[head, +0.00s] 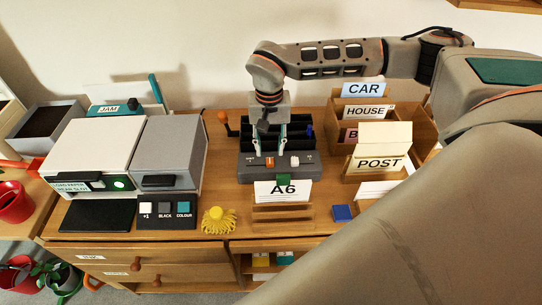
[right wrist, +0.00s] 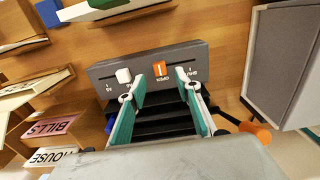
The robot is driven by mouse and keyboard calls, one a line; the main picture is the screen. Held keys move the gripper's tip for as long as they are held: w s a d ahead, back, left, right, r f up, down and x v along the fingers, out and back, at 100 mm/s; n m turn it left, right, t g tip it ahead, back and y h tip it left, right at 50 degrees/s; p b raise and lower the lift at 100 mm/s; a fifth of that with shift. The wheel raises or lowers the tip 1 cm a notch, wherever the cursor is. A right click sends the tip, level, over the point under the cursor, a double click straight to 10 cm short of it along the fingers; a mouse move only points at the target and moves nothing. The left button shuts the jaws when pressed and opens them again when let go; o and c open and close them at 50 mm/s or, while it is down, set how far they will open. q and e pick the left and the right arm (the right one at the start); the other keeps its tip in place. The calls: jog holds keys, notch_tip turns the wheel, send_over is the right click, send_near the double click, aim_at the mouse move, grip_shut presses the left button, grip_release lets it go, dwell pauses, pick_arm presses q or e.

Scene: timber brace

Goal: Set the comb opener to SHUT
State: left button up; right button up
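The comb opener (head: 246,171) is a grey and black machine in the middle of the desk. In the right wrist view its grey panel (right wrist: 205,56) has an orange slider knob (right wrist: 158,68) by the OPEN label and a white knob (right wrist: 123,75) to the left. A SHUT label is at the slot's right end, beyond one finger. My right gripper (head: 269,152) is over the panel, pointing down. Its teal fingers (right wrist: 160,82) are apart, one on each side of the orange knob, with a gap visible. My left gripper is not in view.
An orange-ended lever (head: 222,118) sticks out at the opener's left. A white and grey printer-like unit (head: 95,150) stands further left. An A6 card (head: 283,192) and yellow brush (head: 218,221) are in front. Labelled card holders (head: 378,163) stand to the right.

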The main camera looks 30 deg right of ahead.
aim_at(269, 161)
jog(key=shift+f, duration=2.55)
grip_shut()
